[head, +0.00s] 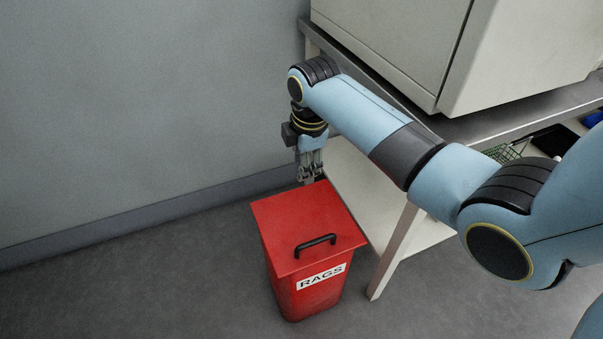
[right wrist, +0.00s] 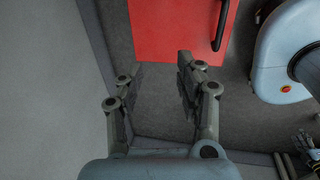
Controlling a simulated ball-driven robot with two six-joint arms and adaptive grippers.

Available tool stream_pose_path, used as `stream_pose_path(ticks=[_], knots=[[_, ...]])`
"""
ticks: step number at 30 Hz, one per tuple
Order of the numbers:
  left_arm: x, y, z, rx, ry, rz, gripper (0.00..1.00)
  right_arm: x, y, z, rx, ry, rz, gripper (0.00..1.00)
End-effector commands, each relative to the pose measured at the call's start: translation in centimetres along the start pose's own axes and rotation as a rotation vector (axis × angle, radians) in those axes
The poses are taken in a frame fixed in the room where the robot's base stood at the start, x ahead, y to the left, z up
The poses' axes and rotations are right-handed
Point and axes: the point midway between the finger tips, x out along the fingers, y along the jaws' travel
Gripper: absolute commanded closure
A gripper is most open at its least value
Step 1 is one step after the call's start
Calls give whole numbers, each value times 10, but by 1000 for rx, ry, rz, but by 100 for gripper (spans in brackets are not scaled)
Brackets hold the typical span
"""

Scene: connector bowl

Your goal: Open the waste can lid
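The red waste can (head: 302,289) stands on the floor with a white RAGS label on its front. Its flat red lid (head: 290,215) is down and carries a black bar handle (head: 316,245) near the front edge. My right gripper (head: 311,178) points down just behind the lid's rear edge. In the right wrist view the gripper (right wrist: 158,75) has its fingers apart with nothing between them, and the lid (right wrist: 170,30) and handle (right wrist: 222,22) show beyond the fingertips. A dark jointed part at the lower right looks like my left gripper (right wrist: 304,142), cut off and too small to read.
A grey wall (head: 130,100) with a dark skirting runs along the left. A bench (head: 525,112) with a large pale cabinet (head: 400,40) on it stands right of the can; its leg (head: 392,255) is close by. The floor left of and before the can is clear.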

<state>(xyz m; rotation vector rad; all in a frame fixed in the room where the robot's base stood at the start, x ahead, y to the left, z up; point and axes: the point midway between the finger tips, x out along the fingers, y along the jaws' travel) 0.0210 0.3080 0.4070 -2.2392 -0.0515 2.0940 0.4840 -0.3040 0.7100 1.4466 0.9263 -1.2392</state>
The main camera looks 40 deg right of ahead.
Motion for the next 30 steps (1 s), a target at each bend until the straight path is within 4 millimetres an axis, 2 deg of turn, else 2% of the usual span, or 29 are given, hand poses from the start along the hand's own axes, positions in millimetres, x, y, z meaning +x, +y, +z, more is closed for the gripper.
stream_pose_path(ticks=[1,6,17,25,30], knots=[[5,-1,1,1,-2,-2,60,11,-1,0,0,0,-3,64],[11,-1,3,1,-3,-2,60,30,0,0,-1,0,-1,64],[11,3,3,-1,-3,2,60,35,0,-1,-1,1,1,64],[11,4,2,-1,-3,4,60,35,0,0,-1,0,0,98],[11,4,2,-1,-3,4,60,35,0,0,-1,0,0,100]])
